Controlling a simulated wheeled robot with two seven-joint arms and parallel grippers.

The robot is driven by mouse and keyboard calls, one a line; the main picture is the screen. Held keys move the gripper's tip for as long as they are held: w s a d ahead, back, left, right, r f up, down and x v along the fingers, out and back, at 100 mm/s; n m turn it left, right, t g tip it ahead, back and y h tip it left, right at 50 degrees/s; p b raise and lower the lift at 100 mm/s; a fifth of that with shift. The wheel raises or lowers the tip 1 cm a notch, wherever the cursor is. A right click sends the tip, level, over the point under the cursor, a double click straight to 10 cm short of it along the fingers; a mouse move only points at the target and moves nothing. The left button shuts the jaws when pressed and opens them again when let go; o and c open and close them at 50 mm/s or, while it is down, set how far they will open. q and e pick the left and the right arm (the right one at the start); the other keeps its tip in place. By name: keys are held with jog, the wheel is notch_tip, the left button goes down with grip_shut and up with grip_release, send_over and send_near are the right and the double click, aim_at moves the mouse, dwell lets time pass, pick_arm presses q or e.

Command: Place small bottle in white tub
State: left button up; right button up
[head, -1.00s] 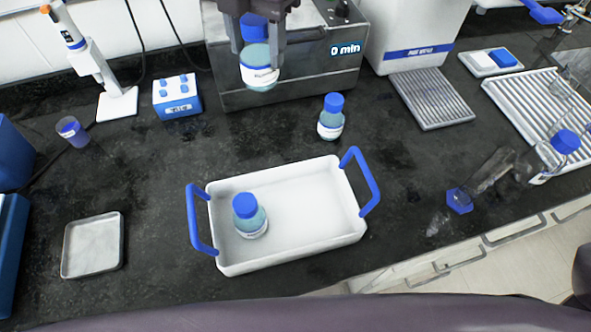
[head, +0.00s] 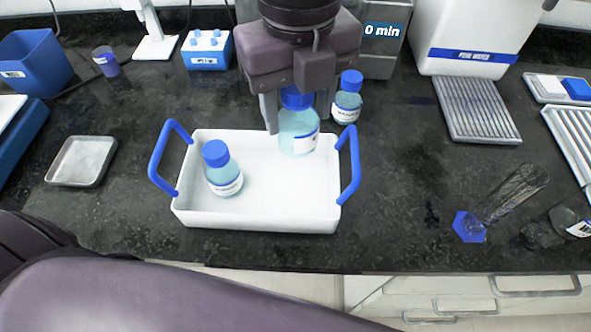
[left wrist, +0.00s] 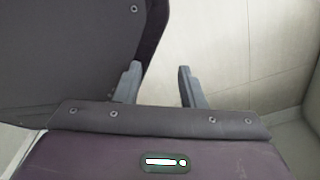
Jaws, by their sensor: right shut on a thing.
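The white tub (head: 262,218) with two blue handles stands on the black bench in the head view. One small blue-capped bottle (head: 222,172) stands inside its left part. My right gripper (head: 296,112) is shut on a second blue-capped bottle (head: 298,136), held upright over the right back part of the tub. I cannot tell whether this bottle touches the tub floor. A third bottle (head: 346,100) stands on the bench just behind the right handle. In the left wrist view my left gripper (left wrist: 157,88) is open and empty, with floor behind it.
A metal tray (head: 82,161) lies left of the tub. A blue-and-white tube block (head: 207,50) and a purple cup (head: 106,62) stand behind. A clear cylinder with a blue base (head: 470,226) lies at the right.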

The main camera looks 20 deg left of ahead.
aim_at(299, 150)
notch_tip(299, 150, down, 6)
jog(key=shift+d+f+b, duration=0.15)
jog(key=shift+b, duration=0.2)
jog(key=shift+f, duration=0.95)
notch_tip(299, 150, down, 4)
jog(key=shift+r, duration=0.1)
pick_arm(q)
jog(key=shift+d+f, duration=0.45)
jog(key=shift+f, duration=0.2)
jog(key=shift+s, duration=0.1)
pick_arm(e)
jog(key=o, duration=1.1)
pick_arm(q)
jog(key=shift+w, duration=0.2)
